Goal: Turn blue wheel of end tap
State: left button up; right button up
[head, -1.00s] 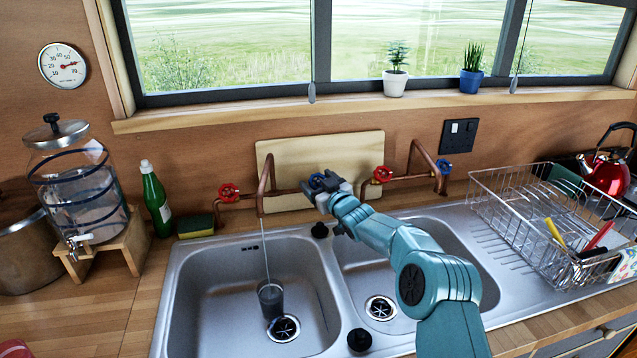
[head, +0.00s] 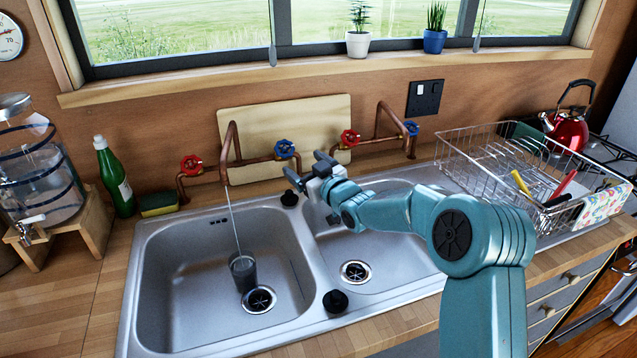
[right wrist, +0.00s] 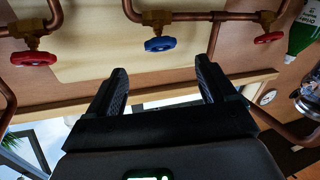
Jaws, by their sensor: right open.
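The left tap has a red wheel (head: 191,165) and a blue wheel (head: 284,148) on copper pipes; a thin stream runs from its spout into a dark cup (head: 243,271) in the left basin. The right tap has a red wheel (head: 349,138) and a blue wheel (head: 411,128). My right gripper (head: 304,167) is open and empty, just below and right of the left tap's blue wheel. In the right wrist view, which looks upside down, that blue wheel (right wrist: 160,44) lies beyond the gap between the fingers (right wrist: 160,72), apart from them. My left gripper is not in view.
A cutting board (head: 250,120) leans on the wall behind the left tap. A dish rack (head: 470,165) stands right of the sink. A green bottle (head: 113,180) and sponge (head: 158,204) stand left. Black plugs (head: 335,301) lie on the sink rim.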

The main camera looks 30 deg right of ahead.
aim_at(287, 151)
jog(key=s+b, duration=0.1)
jog(key=s, duration=0.4)
jog(key=shift+s, duration=0.3)
dwell(0.5)
jog(key=w+p, duration=0.6)
jog(key=w, duration=1)
jog(key=shift+w+f, duration=0.1)
jog(key=shift+w, duration=0.05)
